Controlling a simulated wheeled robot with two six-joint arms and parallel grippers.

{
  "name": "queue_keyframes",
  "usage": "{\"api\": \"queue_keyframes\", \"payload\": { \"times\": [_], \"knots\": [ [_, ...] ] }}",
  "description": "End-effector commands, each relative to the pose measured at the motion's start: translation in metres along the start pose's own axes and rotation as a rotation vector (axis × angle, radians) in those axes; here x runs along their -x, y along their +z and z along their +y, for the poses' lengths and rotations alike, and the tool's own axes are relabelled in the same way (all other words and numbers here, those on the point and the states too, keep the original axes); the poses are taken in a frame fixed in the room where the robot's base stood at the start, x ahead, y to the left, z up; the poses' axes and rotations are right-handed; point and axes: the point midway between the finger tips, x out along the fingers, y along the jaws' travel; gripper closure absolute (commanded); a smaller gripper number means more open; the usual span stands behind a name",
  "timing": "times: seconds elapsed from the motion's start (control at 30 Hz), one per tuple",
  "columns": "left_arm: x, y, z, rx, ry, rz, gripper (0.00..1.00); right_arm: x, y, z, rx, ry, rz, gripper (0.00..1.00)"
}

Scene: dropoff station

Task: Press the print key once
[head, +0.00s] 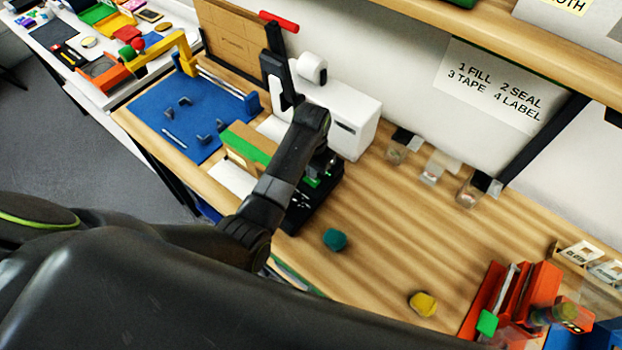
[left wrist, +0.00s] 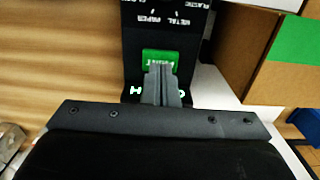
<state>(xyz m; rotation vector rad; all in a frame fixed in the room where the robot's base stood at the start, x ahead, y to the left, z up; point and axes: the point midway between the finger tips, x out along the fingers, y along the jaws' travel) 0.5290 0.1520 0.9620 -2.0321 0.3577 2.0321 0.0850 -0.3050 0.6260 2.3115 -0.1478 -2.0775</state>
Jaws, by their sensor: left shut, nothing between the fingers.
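The print key is a green key (left wrist: 160,58) with white lettering on a black control panel (left wrist: 130,40). In the left wrist view my left gripper (left wrist: 163,72) is shut and empty, its fingertips over the key and covering part of its lettering. I cannot tell whether they touch it or are just above it. In the head view the panel (head: 310,212) lies beneath my left wrist. Green of the key (head: 312,182) shows there beside the wrist, partly hidden. My right gripper is not in view.
A white printer-like box (head: 347,122) with a white roll (head: 312,67) stands behind the panel. A cardboard box with green (head: 245,145) is left of it. A teal lump (head: 335,239) and a yellow lump (head: 423,303) lie on the wooden bench, with clear room between.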

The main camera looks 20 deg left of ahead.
Motion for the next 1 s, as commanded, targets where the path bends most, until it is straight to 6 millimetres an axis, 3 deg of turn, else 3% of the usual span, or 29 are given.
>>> {"api": "queue_keyframes", "payload": {
  "times": [1.0],
  "knots": [
    [-0.016,0.000,0.000,0.000,0.000,-0.001,1.00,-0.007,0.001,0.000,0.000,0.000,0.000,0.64]
  ]
}}
